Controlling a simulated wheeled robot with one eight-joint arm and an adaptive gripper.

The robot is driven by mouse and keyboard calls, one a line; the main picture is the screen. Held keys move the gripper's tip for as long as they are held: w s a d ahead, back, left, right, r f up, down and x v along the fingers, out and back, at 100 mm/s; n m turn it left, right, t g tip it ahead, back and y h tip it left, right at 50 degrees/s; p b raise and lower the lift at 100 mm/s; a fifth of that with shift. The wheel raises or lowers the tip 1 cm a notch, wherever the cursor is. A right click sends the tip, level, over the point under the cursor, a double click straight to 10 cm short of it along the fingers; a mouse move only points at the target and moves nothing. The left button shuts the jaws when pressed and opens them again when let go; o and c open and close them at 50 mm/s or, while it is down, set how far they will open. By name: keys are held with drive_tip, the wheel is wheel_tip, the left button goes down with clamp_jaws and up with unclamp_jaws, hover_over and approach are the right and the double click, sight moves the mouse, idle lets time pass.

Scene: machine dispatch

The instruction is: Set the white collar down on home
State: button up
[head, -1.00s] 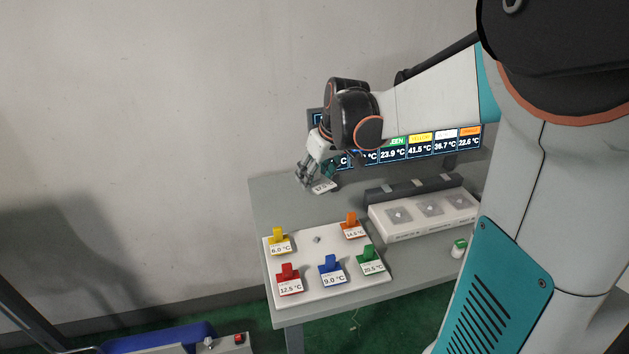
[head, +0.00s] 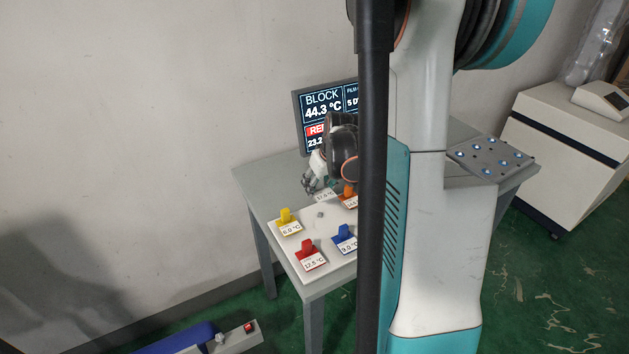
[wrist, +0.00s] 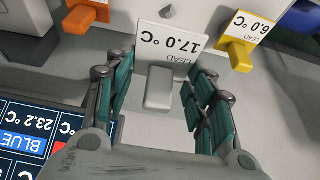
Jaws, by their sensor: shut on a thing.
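The white collar (wrist: 159,90), with a card reading 17.0 °C LEAD, sits between the fingers of my gripper (wrist: 160,97) in the wrist view. My gripper is shut on it. In the head view my gripper (head: 311,184) and the collar's card (head: 324,195) are at the back edge of the white board (head: 309,229), beside the orange collar. A bare grey stud (head: 320,214) stands on the board between the yellow and orange collars; it also shows just beyond the card in the wrist view (wrist: 168,12). No mark reading "home" is legible.
The yellow collar (head: 285,217), red collar (head: 307,250), blue collar (head: 345,236) and orange collar (head: 349,192) stand on the board around the stud. A monitor (head: 318,105) stands behind. My arm and column hide the board's right side. The table's left strip is clear.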

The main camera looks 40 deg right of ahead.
sight(323, 194)
drive_tip(key=shift+f+b, duration=2.55)
drive_tip(key=shift+f, duration=0.35)
drive_tip(key=shift+f+b, duration=1.1)
drive_tip(key=shift+b, duration=0.1)
drive_tip(key=o, duration=1.4)
drive_tip(key=shift+c, duration=0.2)
drive_tip(key=shift+r, duration=0.1)
drive_tip(key=v, duration=1.2)
